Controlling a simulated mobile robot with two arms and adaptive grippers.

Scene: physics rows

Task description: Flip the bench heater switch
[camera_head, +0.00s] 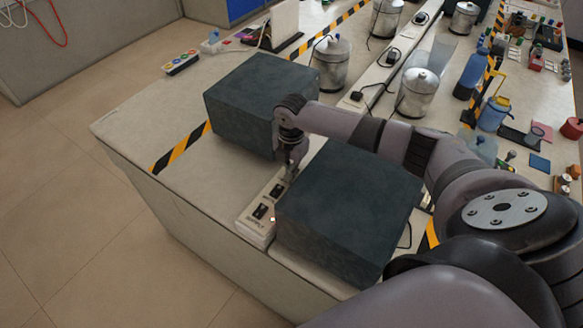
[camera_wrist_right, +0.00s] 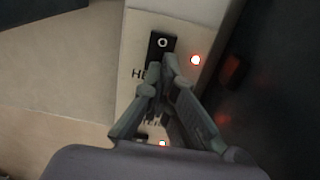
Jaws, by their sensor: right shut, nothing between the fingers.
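A pale switch panel (camera_head: 254,229) lies near the front edge of the bench, between two dark blocks. My right gripper (camera_head: 291,164) is shut and empty, pointing down over the panel's far end. In the right wrist view, the shut fingertips (camera_wrist_right: 162,66) are at the lower end of a black switch (camera_wrist_right: 162,44) with a white ring mark. A label starting "HE" shows beside it; the fingers hide the rest. I cannot tell whether they touch the switch. My left gripper is out of view.
One dark block (camera_head: 255,95) stands behind and left of the gripper, another (camera_head: 350,210) close on its right, leaving a narrow gap. Metal canisters (camera_head: 331,62) and a power rail (camera_head: 376,75) stand farther back. The bench's left front is clear.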

